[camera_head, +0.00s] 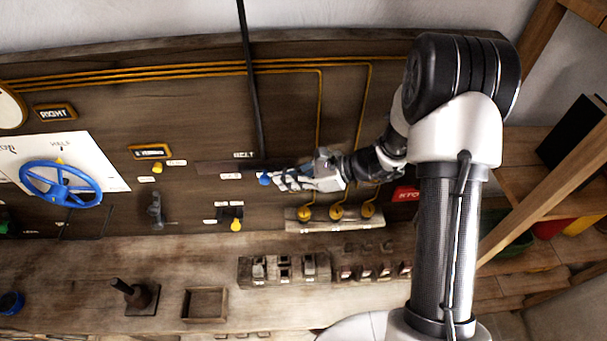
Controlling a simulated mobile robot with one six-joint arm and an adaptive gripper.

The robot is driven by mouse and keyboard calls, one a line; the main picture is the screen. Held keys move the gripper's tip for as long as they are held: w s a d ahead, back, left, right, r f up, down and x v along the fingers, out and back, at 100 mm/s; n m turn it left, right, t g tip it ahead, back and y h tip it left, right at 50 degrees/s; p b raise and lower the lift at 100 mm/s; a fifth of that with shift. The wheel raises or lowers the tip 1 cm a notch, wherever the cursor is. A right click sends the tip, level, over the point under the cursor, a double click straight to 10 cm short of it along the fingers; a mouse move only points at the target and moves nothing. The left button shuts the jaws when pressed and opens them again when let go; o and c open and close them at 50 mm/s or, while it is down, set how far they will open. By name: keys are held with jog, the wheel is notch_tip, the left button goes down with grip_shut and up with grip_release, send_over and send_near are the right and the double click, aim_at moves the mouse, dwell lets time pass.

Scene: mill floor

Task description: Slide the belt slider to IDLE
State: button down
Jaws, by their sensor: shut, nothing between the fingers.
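The belt slider's blue knob (264,180) sits under the BELT label (244,155) on the dark wooden panel. A small white label (231,176) lies just left of the knob; its writing is too small to read. My gripper (275,179) reaches in from the right with its fingers shut and its tips at the knob's right side. I cannot tell whether the tips touch the knob. The slider's track is partly hidden behind my gripper.
A blue handwheel (61,184) is at the left. A bench (180,262) with an open wooden box (204,304) runs below. A shelf (545,205) is at the right.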

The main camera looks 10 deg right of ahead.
jog(key=shift+w+a+f, duration=0.1)
jog(key=shift+a+f, duration=0.2)
jog(key=shift+a, duration=0.25)
jog(key=a+b, duration=0.3)
jog(key=a, duration=0.7)
jog(key=shift+w+a+b, duration=0.15)
jog(key=shift+a+b, duration=0.15)
jog(key=shift+r, duration=0.1)
jog(key=p+v, duration=0.1)
jog(key=v, duration=1.3)
